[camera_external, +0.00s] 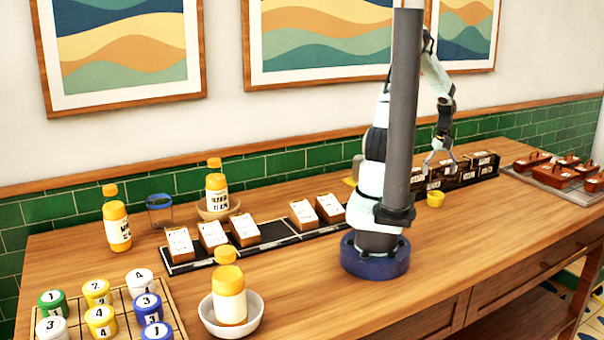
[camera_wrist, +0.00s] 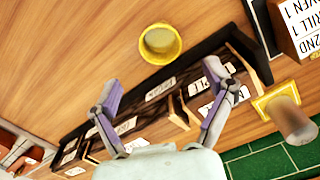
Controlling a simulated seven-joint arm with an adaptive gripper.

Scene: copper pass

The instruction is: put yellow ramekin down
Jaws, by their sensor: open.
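The yellow ramekin (camera_external: 435,199) sits upright on the wooden table, in front of the dark labelled rack. In the wrist view the ramekin (camera_wrist: 160,44) shows from above, its round opening facing the camera, apart from both fingers. My gripper (camera_external: 438,162) is above and slightly behind the ramekin, over the rack. In the wrist view my gripper (camera_wrist: 172,92) has its fingers spread wide with nothing between them but the rack below. The dark rack (camera_external: 480,160) has label cards and dividers.
Cards stand on a black strip (camera_external: 290,240) left of my base. Brown lidded dishes (camera_external: 566,172) sit on a tray at the far right. A yellow-based brown cylinder (camera_wrist: 293,121) stands near the green tiled wall. Bare table lies in front of the ramekin.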

